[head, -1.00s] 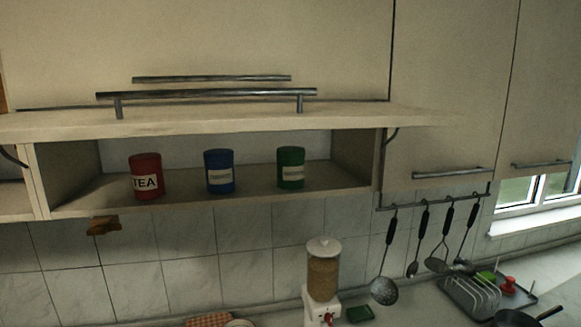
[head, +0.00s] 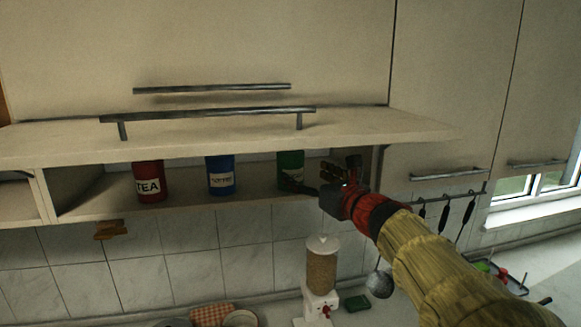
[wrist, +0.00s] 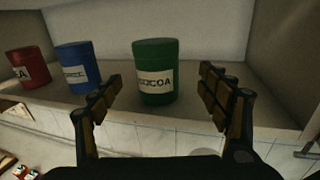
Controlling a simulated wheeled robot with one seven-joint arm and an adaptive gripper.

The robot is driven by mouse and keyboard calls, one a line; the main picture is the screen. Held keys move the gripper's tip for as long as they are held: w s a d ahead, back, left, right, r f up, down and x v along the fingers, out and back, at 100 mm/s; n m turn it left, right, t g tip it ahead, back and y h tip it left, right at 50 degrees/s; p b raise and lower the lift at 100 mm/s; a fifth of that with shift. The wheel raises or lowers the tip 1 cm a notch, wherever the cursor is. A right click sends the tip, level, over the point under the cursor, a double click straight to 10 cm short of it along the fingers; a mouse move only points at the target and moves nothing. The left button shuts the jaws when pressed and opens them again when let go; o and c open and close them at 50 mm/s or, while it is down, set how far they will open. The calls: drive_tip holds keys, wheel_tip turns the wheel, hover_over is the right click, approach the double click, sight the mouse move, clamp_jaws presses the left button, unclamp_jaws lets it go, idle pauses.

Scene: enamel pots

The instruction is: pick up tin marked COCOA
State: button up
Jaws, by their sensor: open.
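The green tin marked COCOA (wrist: 156,82) stands upright on the shelf. In the wrist view it is ahead of my gripper (wrist: 160,95), between the lines of the two open fingers, with a gap to each. In the head view the green tin (head: 290,163) is partly covered by my gripper (head: 318,183), which reaches in from the right. The jaws are empty. A blue tin (wrist: 78,66) and the red TEA tin (wrist: 28,68) stand to the left of the green tin.
The shelf (head: 250,202) is an open niche under a raised flap (head: 220,138) with a bar handle. A side wall (wrist: 280,70) closes it at the right. A cereal dispenser (head: 322,265) stands on the counter below. Hanging utensils (head: 444,215) are at the right.

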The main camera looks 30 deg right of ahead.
sight(290, 165)
drive_tip(key=shift+w, duration=0.25)
drive_tip(key=w, duration=0.7)
drive_tip(key=shift+w+a+p, duration=0.2)
drive_tip(key=shift+a+p, duration=0.05)
drive_tip(key=shift+p, duration=0.05)
drive_tip(key=shift+s, duration=0.1)
drive_tip(key=shift+c, duration=1.4)
drive_tip(key=c, duration=1.1)
drive_tip(key=shift+c, duration=0.2)
